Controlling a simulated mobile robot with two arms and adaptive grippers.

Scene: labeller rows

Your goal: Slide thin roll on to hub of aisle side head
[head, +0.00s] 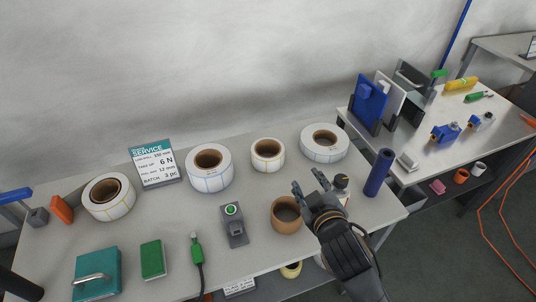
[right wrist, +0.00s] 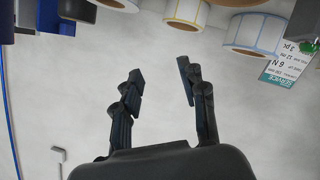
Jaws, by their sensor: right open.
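Several white label rolls with brown cores lie along the back of the near table: one at the left (head: 96,211), a larger one (head: 209,181), a narrower one (head: 267,164) and a wide flat one (head: 325,154). I cannot tell for certain which is the thin roll. My right gripper (head: 309,182) is open and empty above the table, in front of the flat roll and apart from it. Its spread fingers also show in the right wrist view (right wrist: 160,75). I cannot identify a head with a hub. My left gripper is not in view.
A brown cup-like ring (head: 286,224), a small bottle (head: 341,183) and a dark blue cylinder (head: 379,172) stand near my right gripper. A grey device with a green button (head: 233,236) and a service sign (head: 154,164) stand further left. Another table (head: 440,150) carries upright panels.

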